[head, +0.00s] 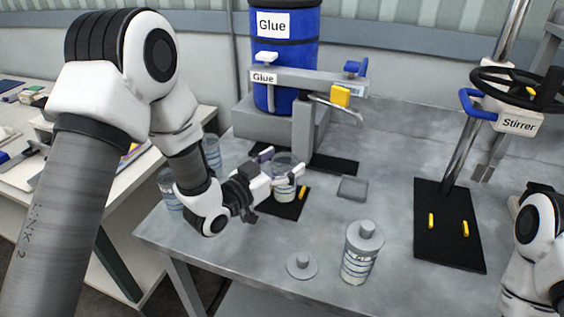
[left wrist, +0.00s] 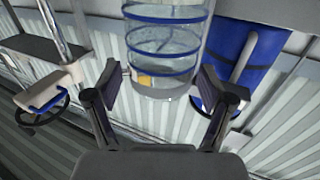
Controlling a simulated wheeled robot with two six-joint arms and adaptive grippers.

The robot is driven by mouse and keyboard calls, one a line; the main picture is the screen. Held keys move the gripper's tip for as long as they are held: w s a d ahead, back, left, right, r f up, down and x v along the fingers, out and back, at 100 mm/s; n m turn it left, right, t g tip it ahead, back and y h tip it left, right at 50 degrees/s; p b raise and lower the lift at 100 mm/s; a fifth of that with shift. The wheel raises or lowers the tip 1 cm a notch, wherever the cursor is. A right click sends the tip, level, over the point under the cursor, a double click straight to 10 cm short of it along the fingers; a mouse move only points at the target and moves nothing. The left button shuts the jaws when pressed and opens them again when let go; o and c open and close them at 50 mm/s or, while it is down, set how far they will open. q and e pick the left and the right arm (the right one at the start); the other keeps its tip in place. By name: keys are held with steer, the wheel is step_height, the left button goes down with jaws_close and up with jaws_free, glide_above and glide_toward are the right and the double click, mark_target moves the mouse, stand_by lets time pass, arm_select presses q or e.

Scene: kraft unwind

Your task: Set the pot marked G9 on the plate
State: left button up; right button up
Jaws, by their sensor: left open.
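A clear pot with blue bands (head: 287,190) stands at the black plate (head: 284,209) below the glue spout. In the left wrist view the same pot (left wrist: 165,45) shows between my fingers. My left gripper (head: 281,173) is open, its fingers on either side of the pot, with gaps visible in the left wrist view (left wrist: 165,88). I cannot read a G9 mark on any pot. More clear pots (head: 170,188) (head: 211,150) stand at the bench's left end, partly behind my left arm. Another black plate (head: 448,245) with yellow pegs lies under the stirrer. My right gripper is out of view.
A lidded pot (head: 359,255) and a loose grey lid (head: 301,266) stand near the bench's front edge. A small grey square (head: 352,188) lies mid-bench. The glue stand (head: 303,125) with its blue drum (head: 284,60) and the stirrer (head: 512,123) rise behind.

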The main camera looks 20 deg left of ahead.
arm_select(q)
steer(key=shift+f, duration=0.1)
steer(key=p+v, duration=0.2)
steer(key=v, duration=1)
steer(key=shift+p, duration=0.35)
stand_by(0.4)
